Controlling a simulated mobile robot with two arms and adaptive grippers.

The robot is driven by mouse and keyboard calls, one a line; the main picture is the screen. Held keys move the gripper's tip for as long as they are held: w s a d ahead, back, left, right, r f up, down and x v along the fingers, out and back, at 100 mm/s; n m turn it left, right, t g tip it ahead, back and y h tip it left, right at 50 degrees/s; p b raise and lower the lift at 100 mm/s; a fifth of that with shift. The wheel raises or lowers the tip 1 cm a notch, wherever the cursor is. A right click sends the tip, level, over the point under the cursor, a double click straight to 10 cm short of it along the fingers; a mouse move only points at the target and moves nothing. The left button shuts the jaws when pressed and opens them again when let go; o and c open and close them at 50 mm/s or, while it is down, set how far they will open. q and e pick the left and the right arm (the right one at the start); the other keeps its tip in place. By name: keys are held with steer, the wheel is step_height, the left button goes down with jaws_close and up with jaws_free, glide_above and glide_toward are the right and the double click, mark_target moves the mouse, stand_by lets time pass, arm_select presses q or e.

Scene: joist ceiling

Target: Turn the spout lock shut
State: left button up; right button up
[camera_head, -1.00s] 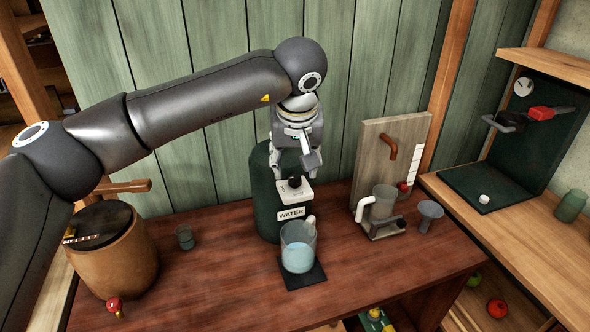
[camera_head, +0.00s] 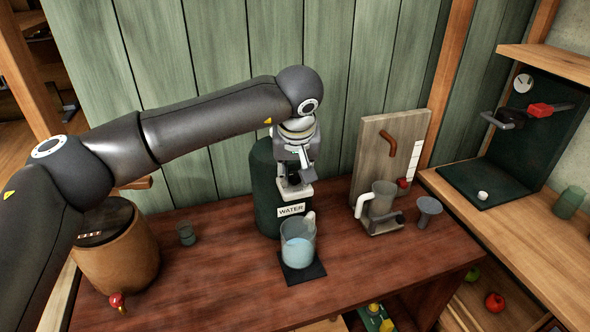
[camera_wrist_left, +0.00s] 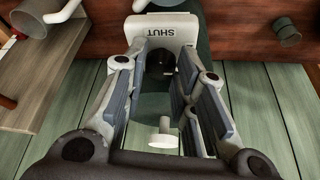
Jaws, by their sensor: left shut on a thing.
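The dark green water dispenser (camera_head: 266,205), with a WATER label, stands upright against the green wall. Its pale spout plate (camera_head: 294,192) faces the front. In the left wrist view this plate (camera_wrist_left: 165,30) reads SHUT, upside down. A black spout lock knob (camera_wrist_left: 160,62) sits at the plate, between the fingertips. My left gripper (camera_head: 296,170) reaches down to the knob from above, and its fingers (camera_wrist_left: 160,70) are shut on it. The fingers partly hide the knob in the head view. A glass pitcher (camera_head: 298,250) with pale blue water stands below the spout. My right gripper is out of view.
The pitcher stands on a dark mat (camera_head: 302,272). A wooden barrel (camera_head: 120,250) with a red tap and a small glass (camera_head: 186,234) are at left. The front middle of the table is clear.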

arm_select(q)
steer(key=shift+n, duration=0.3)
steer(key=shift+d+n+y+b, duration=0.15)
steer(key=shift+n+y+b, duration=0.35)
steer(key=shift+n, duration=0.4)
steer(key=shift+d+n+g+y, duration=0.1)
steer(key=shift+n+g+y, duration=0.4)
steer(key=shift+n, duration=1.2)
steer(key=o, duration=1)
steer(key=shift+r, duration=0.1)
steer(key=v, duration=1.2)
steer(key=shift+d, duration=0.1)
